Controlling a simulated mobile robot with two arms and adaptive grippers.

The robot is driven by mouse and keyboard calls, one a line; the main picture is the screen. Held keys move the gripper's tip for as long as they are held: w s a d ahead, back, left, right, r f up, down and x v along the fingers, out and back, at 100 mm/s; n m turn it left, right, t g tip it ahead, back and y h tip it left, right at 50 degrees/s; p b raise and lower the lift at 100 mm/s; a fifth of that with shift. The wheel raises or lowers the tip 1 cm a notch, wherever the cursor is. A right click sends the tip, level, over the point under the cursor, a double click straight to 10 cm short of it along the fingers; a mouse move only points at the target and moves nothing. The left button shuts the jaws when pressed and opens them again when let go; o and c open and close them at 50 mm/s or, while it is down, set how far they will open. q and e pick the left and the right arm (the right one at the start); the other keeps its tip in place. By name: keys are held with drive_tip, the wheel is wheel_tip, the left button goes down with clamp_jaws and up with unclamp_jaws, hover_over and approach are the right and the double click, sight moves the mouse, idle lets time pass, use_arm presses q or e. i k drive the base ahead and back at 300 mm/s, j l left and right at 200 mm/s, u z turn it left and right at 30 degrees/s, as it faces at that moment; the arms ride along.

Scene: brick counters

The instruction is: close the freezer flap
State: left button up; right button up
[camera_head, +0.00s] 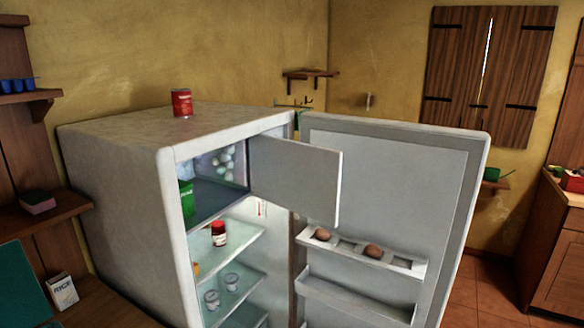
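The freezer flap (298,178) is a plain pale panel at the top of the open fridge (120,190). It stands open, swung out to the right from the right side of the freezer compartment (215,200). Inside the compartment are a green item (187,202) at the left and several pale round items (224,162) at the back right. The flap overlaps part of the open main fridge door (455,185) in the picture. Neither of my grippers shows in the head view.
A red-labelled jar (219,234) and small glass jars (212,300) stand on the shelves. A red can (182,102) stands on top. Wooden shelves (50,218) are at left; tiled floor (490,290) shows at right.

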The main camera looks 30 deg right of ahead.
sight(304, 180)
drive_tip(key=l+u, duration=0.15)
drive_tip(key=l, duration=0.45)
drive_tip(key=l+u, duration=0.15)
drive_tip(key=l, duration=0.45)
drive_tip(key=l+u, duration=0.1)
drive_tip(key=l, duration=0.5)
drive_tip(key=l+u, duration=0.15)
drive_tip(key=l, duration=0.45)
drive_tip(key=k+l+u, duration=0.15)
drive_tip(key=l, duration=0.4)
drive_tip(key=k+l+u, duration=0.15)
drive_tip(key=l, duration=0.45)
